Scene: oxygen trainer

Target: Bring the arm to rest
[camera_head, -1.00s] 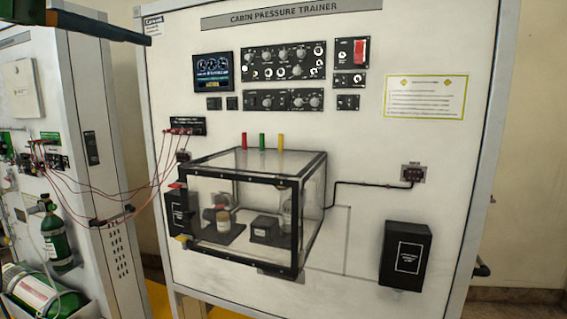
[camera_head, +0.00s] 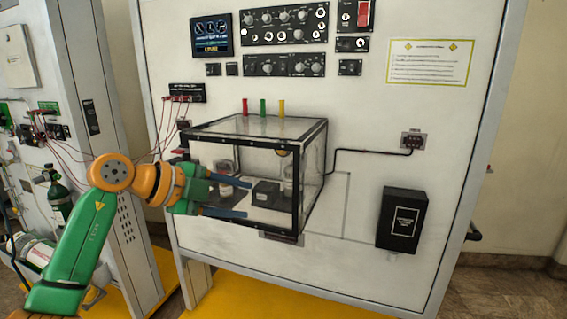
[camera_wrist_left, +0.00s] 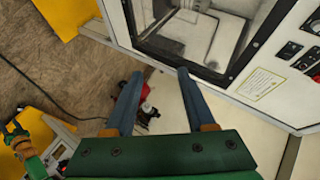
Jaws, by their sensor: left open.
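My left gripper (camera_head: 247,198) is at the end of my green and orange arm, which comes in from the lower left in the head view. Its two blue fingers are spread apart with nothing between them. They point right, in front of the clear black-framed chamber (camera_head: 297,190) on the cabin pressure trainer panel (camera_head: 330,268). I cannot tell whether they touch it. In the left wrist view the open fingers (camera_wrist_left: 160,76) also show, empty, with a dark-framed window beyond them.
A black box (camera_head: 404,218) is fixed on the panel's right side. A second panel (camera_head: 112,170) with red leads and a green cylinder (camera_head: 59,205) stands at the left. A yellow floor strip (camera_head: 240,300) runs below. Open floor (camera_head: 510,290) shows at the right.

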